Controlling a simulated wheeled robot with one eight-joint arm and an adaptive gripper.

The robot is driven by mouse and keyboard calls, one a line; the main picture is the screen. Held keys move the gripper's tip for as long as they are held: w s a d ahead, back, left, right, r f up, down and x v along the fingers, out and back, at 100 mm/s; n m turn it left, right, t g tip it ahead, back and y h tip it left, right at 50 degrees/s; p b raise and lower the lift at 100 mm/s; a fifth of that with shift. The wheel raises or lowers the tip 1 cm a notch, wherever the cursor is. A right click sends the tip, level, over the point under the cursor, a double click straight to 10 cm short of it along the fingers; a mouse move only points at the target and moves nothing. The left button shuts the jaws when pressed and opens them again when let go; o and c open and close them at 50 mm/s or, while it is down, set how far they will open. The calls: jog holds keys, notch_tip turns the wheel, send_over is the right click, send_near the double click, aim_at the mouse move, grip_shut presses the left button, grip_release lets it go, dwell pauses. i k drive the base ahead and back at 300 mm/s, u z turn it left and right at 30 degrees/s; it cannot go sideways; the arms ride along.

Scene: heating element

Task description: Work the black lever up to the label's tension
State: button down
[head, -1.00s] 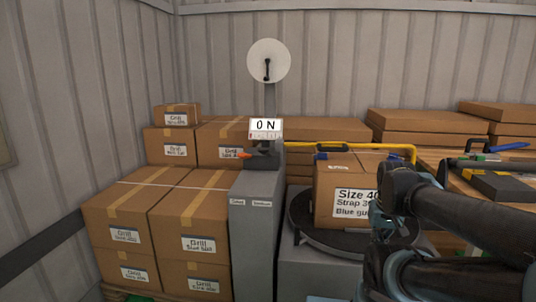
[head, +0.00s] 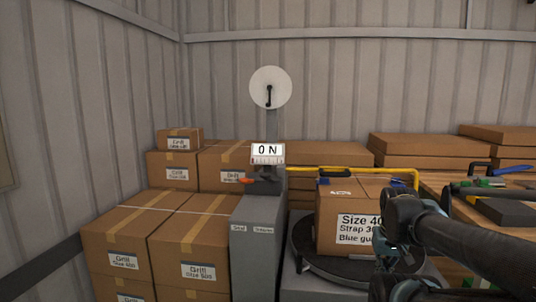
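A white display reading "0 N" (head: 268,150) tops a grey post (head: 254,245). Below it is a dark mechanism (head: 266,173) with an orange-tipped handle (head: 240,180) pointing left; which part is the black lever is too small to tell. A carton (head: 345,205) on a dark round turntable (head: 305,255) has a label (head: 357,229) reading "Size 40", "Strap 3…" and "Blue gu…", its right part hidden by my arm. My gripper (head: 388,282) is at the lower right, in front of the turntable and well right of the post; its fingers cannot be made out.
Stacked cartons (head: 130,230) stand left of the post. A white disc with a black crank (head: 269,88) is above the display. A wooden table (head: 450,185) with tools stands at the right.

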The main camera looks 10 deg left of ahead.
aim_at(266, 176)
jog(key=k, duration=1.35)
jog(key=u, duration=0.5)
jog(key=i, duration=1)
jog(key=u, duration=0.2)
